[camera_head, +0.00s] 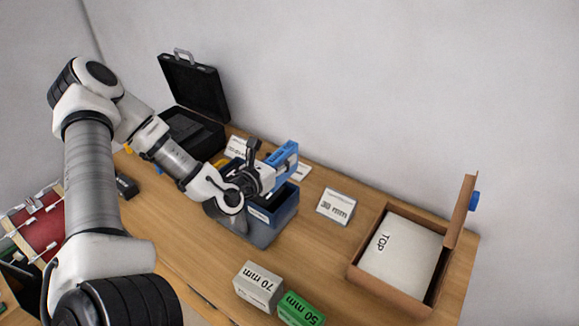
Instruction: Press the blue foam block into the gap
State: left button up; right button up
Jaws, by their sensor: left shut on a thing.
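My left gripper (269,171) is shut on the blue foam block (285,153) and holds it above an open blue-grey bin (265,232). The gripper hides part of the block and the bin's inside. An open cardboard box (389,293) at the right holds a white pad marked TOP (402,252). A narrow dark gap shows between the pad and the box's right wall. The held block is well to the left of this box. My right gripper is not in view.
A grey 70 mm block (258,286) and a green 50 mm block (300,309) lie at the front. A label card (336,207) stands between bin and box. An open black case (194,130) is at the back left. Bare tabletop lies before the box.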

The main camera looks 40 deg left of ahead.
aim_at(281, 178)
pick_arm(q)
jog(key=shift+a+f, duration=0.15)
jog(key=shift+a, duration=0.35)
jog(key=shift+d+p, duration=0.15)
jog(key=shift+p, duration=0.2)
notch_tip(281, 178, down, 5)
jog(key=b, duration=0.4)
jog(key=shift+b, duration=0.35)
jog(key=shift+f+b, duration=0.35)
jog(key=shift+f, duration=0.05)
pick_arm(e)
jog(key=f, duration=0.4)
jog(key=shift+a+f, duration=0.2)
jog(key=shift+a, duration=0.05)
pick_arm(q)
jog(key=shift+p, duration=0.45)
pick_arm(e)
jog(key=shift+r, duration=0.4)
pick_arm(q)
jog(key=shift+f, duration=0.1)
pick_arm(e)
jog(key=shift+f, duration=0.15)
pick_arm(q)
jog(key=shift+f+b, duration=0.35)
jog(key=shift+b, duration=0.1)
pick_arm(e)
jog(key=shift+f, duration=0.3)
